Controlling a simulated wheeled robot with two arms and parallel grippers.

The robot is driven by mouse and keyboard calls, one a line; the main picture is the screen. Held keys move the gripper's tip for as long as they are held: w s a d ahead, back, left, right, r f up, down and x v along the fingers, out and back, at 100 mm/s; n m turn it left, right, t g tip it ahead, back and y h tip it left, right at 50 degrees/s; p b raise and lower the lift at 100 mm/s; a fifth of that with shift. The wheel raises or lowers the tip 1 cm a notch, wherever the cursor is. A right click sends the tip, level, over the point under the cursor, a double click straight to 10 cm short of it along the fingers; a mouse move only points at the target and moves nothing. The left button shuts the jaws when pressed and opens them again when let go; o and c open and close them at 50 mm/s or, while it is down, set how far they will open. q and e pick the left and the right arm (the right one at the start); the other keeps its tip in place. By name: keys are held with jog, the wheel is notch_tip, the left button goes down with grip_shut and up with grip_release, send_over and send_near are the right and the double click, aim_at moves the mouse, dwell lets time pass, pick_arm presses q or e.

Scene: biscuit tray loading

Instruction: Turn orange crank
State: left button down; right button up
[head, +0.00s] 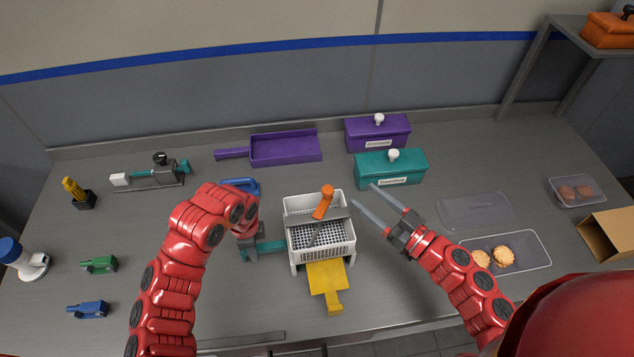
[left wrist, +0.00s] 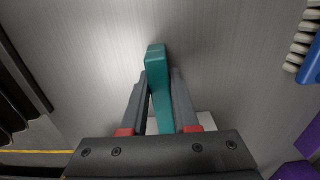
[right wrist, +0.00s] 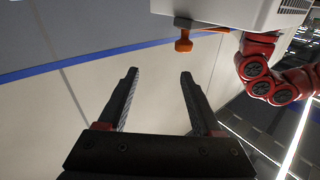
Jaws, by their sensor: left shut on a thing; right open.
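The orange crank (head: 323,203) sticks up from the top of a white perforated box (head: 348,248) at the middle of the table. In the right wrist view the orange knob (right wrist: 184,42) shows below the white box (right wrist: 225,12). My left gripper (left wrist: 158,88) is shut on the teal handle (left wrist: 156,65) left of the box; the head view shows this teal handle (head: 268,246) partly hidden by my gripper. My right gripper (head: 363,195) is open and empty, right of the crank and apart from it; its open fingers (right wrist: 158,75) also show in the right wrist view.
A yellow scoop-like piece (head: 326,280) lies at the box's front. Teal (head: 400,170) and purple (head: 385,135) lidded boxes stand behind right. A clear tray with biscuits (head: 525,262) lies to the right. A blue-handled brush (left wrist: 312,55) lies close to my left gripper.

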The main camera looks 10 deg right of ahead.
aim_at(323, 187)
jog(key=a, duration=0.1)
jog(key=a+f+n+g, duration=0.1)
jog(key=a+n+g+y, duration=0.1)
jog(key=shift+s+a+f, duration=0.3)
jog(key=shift+a, duration=0.1)
jog(key=x, duration=1)
jog(key=shift+w+a, duration=0.1)
jog(key=shift+w, duration=0.3)
jog(key=shift+c, duration=0.4)
grip_shut()
